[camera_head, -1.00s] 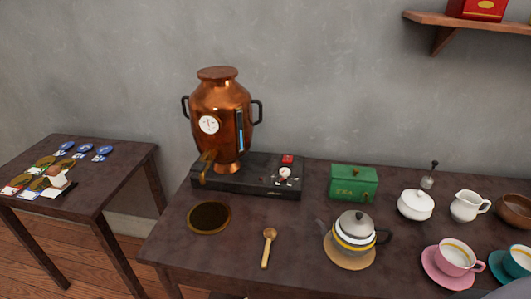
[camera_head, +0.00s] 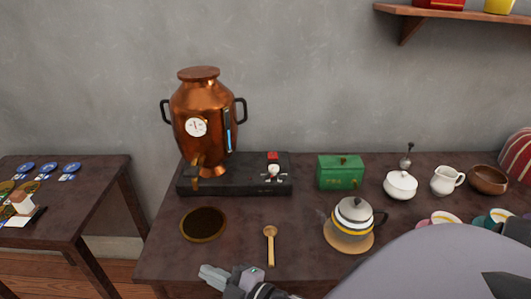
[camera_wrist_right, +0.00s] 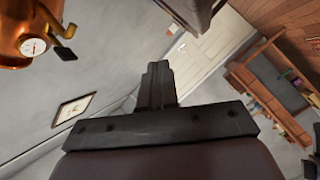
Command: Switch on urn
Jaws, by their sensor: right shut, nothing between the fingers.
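The copper urn (camera_head: 205,110) stands on a black base (camera_head: 240,178) at the back left of the dark table. It has a round white gauge, a blue level glass, a tap at the lower front and black side handles. A red switch (camera_head: 272,156) and a white knob (camera_head: 273,171) sit on the right part of the base. My right gripper (camera_head: 207,274) is shut and empty at the table's front edge, in front of the urn and apart from it. The urn (camera_wrist_right: 25,35) also shows tilted at the upper left of the right wrist view. My left gripper is not seen.
A round dark mat (camera_head: 204,224) and a wooden spoon (camera_head: 270,245) lie between my gripper and the base. A teapot (camera_head: 353,215), a green tea box (camera_head: 341,172), a sugar bowl (camera_head: 400,185), a jug (camera_head: 447,180) and cups stand to the right.

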